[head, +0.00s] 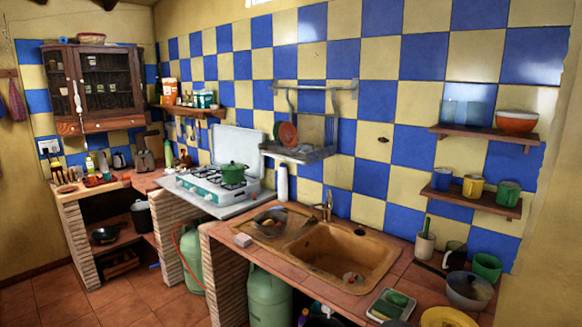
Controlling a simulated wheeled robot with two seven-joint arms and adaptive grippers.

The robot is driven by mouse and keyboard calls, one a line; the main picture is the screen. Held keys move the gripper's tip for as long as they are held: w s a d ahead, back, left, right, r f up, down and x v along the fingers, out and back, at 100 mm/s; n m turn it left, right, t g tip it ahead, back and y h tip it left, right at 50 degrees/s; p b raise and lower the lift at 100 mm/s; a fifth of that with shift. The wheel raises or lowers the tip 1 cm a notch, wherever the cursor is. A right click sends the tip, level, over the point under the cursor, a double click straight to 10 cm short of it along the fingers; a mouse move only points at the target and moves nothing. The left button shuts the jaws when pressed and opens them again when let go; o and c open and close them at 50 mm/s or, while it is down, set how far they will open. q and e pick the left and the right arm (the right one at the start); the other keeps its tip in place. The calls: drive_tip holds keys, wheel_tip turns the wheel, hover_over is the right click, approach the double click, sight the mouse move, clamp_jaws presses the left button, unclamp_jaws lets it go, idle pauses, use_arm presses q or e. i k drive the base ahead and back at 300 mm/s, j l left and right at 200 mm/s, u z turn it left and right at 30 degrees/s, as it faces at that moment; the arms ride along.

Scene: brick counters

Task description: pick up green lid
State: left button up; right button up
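A green pot (232,174) stands on the white gas stove at the middle left of the head view. What looks like its green lid (232,165) sits on top of it; at this size I cannot tell clearly where lid and pot meet. Neither of my grippers is in view, and nothing is seen touching the pot or the lid.
The stove (200,186) stands on a brick counter, left of a brown sink (345,248). A colander (270,220), a white bottle (283,183) and a dish rack (297,152) are nearby. A grey pot (468,290) and a tray (391,305) crowd the right counter. Floor is clear at left.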

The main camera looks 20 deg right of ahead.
sight(232, 166)
drive_tip(key=z, duration=0.1)
drive_tip(key=i+j+u, duration=0.2)
drive_tip(key=i+u, duration=0.15)
drive_tip(key=i, duration=0.3)
drive_tip(key=i+j+u, duration=0.15)
drive_tip(key=i+u, duration=0.25)
drive_tip(key=i, duration=1.7)
